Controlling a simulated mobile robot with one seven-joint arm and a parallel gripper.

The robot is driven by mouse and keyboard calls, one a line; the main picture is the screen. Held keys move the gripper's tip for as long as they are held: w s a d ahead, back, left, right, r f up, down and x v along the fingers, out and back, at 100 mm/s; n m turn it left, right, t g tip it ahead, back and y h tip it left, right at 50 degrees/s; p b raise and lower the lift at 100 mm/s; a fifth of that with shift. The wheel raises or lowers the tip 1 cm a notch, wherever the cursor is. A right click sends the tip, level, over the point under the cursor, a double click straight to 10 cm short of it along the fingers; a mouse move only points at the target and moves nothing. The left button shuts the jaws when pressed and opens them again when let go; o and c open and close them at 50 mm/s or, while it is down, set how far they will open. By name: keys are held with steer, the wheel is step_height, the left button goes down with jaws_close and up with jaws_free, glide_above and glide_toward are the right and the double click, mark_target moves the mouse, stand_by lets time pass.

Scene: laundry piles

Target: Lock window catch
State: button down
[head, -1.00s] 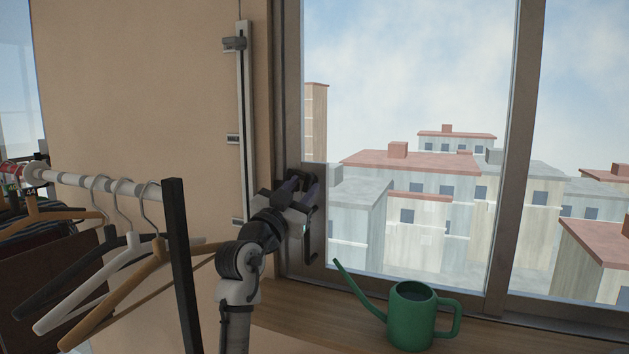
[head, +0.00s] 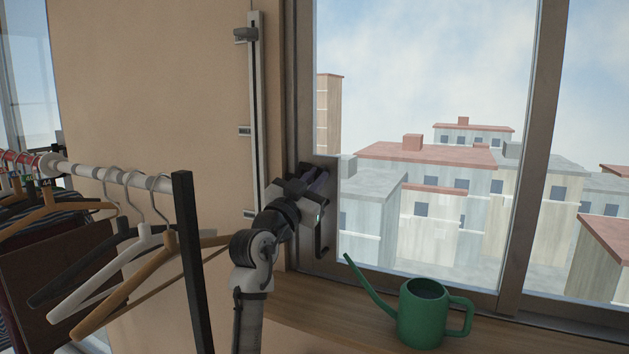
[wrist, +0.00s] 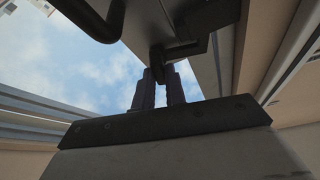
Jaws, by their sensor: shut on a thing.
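The window catch is a small dark lever on the left side frame of the window, mostly hidden behind my gripper in the head view. In the wrist view its dark body (wrist: 190,48) hangs at the top centre, and a short part reaches down to my fingertips. My gripper (head: 318,181) is at the frame, with its fingers close together. In the wrist view the gripper (wrist: 157,78) is shut on the end of the catch. A dark pull handle (head: 326,238) is on the frame just below my gripper.
A green watering can (head: 422,312) stands on the wooden sill (head: 345,318), its spout pointing toward the frame. A clothes rail (head: 105,174) with several hangers and a black post (head: 190,260) stands left of my arm. A vertical metal track (head: 254,110) is on the wall.

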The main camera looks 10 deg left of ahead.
steer(key=shift+n+t+y, duration=0.4)
steer(key=shift+n+y, duration=0.7)
steer(key=shift+n, duration=1.3)
steer(key=c, duration=1.4)
jaws_free()
steer(key=shift+c, duration=0.2)
steer(key=shift+s+f, duration=0.1)
steer(key=shift+f, duration=0.05)
